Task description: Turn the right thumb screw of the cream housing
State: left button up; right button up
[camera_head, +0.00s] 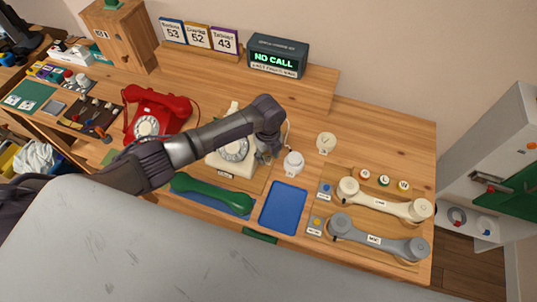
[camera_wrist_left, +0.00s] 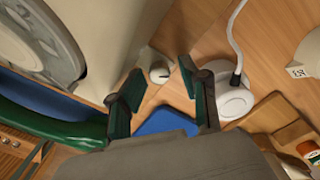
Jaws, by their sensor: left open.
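The cream housing (camera_head: 231,165) with a rotary dial stands mid-desk in the head view, partly hidden by my left arm. In the left wrist view its cream side (camera_wrist_left: 112,35) fills the upper left. A small pale thumb screw (camera_wrist_left: 159,73) with a dark mark sticks out from its right side. My left gripper (camera_head: 268,155) is at the right side of the housing. In the left wrist view, its two green-padded fingers (camera_wrist_left: 161,69) are open, one on either side of the thumb screw, with gaps visible. The screw is hidden in the head view. My right gripper is not visible.
A white round piece with a cable (camera_head: 293,163) stands close right of my gripper. A green handset (camera_head: 212,194) and blue tray (camera_head: 284,207) lie in front. Cream (camera_head: 385,203) and grey (camera_head: 378,238) handsets lie right. A red telephone (camera_head: 157,113) stands left.

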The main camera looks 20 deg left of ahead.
aim_at(268, 157)
pick_arm(q)
notch_tip(268, 157, up, 8)
jog(key=shift+f, duration=0.1)
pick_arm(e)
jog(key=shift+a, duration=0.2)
